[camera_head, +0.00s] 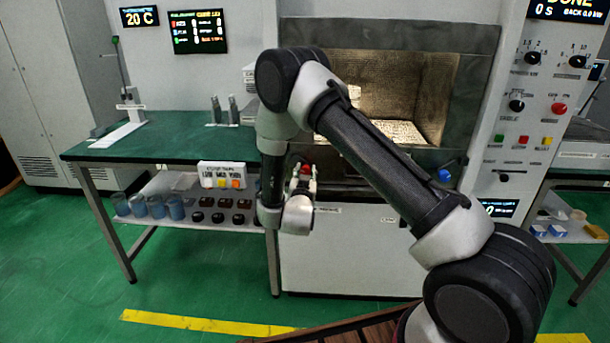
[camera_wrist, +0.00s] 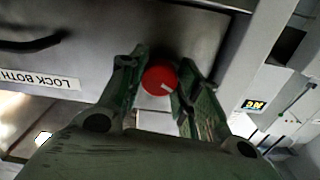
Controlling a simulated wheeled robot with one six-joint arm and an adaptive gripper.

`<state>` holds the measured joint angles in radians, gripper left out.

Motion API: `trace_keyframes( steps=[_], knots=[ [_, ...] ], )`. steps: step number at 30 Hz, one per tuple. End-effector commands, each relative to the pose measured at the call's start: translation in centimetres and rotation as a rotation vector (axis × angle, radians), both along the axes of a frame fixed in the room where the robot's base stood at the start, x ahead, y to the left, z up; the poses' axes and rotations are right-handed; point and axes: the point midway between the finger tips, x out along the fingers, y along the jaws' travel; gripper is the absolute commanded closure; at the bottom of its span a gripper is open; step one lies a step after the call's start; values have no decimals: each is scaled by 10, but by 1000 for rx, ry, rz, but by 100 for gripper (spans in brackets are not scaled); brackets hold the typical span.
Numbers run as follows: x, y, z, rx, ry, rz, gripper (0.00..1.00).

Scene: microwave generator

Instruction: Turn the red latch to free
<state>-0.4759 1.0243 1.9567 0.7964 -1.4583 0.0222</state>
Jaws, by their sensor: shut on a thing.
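A label reading "LOCK BOTH" (camera_wrist: 40,78) is beside the latch. A blue knob (camera_head: 445,175) is on the right of the same front. The chamber (camera_head: 390,95) stands open above. A control panel (camera_head: 530,110) is at right.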

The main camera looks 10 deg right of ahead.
Motion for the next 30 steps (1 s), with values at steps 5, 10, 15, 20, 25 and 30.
trace_keyframes(
  steps=[5, 10, 15, 20, 25, 30],
  knots=[
    [0, 0, 0, -64, 22, 0, 91],
    [0, 0, 0, -178, 59, 0, 91],
    [-1, -1, 0, -326, 107, 0, 91],
    [-1, -1, 0, -471, 154, 0, 91],
    [-1, -1, 0, -626, 204, 0, 91],
    [-1, -1, 0, -778, 255, 1, 91]
  ],
)
